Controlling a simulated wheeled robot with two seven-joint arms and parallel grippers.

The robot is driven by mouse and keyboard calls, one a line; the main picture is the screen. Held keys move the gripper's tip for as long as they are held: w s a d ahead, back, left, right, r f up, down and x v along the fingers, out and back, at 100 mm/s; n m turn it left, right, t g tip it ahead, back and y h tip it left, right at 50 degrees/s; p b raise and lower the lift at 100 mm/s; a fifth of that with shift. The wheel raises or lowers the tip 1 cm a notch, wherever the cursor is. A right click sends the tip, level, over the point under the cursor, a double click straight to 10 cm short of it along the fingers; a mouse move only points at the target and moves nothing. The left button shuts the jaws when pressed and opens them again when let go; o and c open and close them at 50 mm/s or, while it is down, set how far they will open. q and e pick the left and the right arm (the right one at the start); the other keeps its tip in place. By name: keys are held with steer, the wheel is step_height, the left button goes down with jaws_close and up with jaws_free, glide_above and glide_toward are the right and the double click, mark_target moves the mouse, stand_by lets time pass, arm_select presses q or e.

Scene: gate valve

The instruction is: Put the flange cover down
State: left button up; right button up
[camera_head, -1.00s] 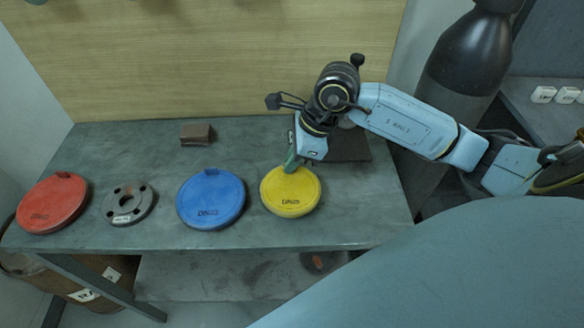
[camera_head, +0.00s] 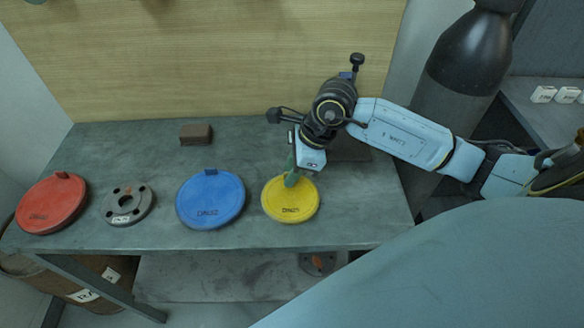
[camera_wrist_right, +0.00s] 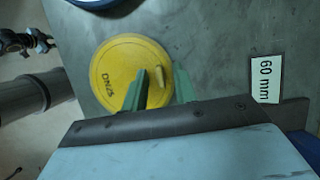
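The flange cover is a yellow disc (camera_head: 291,204) marked DN25, lying on the grey table to the right of the blue cover. It also shows in the right wrist view (camera_wrist_right: 122,68), with a small upright tab (camera_wrist_right: 159,74). My right gripper (camera_head: 291,177) is over the cover's back edge in the head view. In the wrist view its green fingers (camera_wrist_right: 162,88) are spread, with the tab between and beyond them and gaps on both sides. My left gripper is not in view.
The blue cover (camera_head: 211,206), a grey flange ring (camera_head: 127,211) and a red cover (camera_head: 52,211) lie left on the table (camera_head: 240,150). A brown block (camera_head: 196,134) sits at the back. A "60 mm" label (camera_wrist_right: 266,78) shows in the wrist view.

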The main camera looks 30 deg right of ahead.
steer(key=shift+r, duration=0.2)
steer(key=v, duration=1.1)
steer(key=shift+s+d+r, duration=0.15)
steer(key=shift+r, duration=0.2)
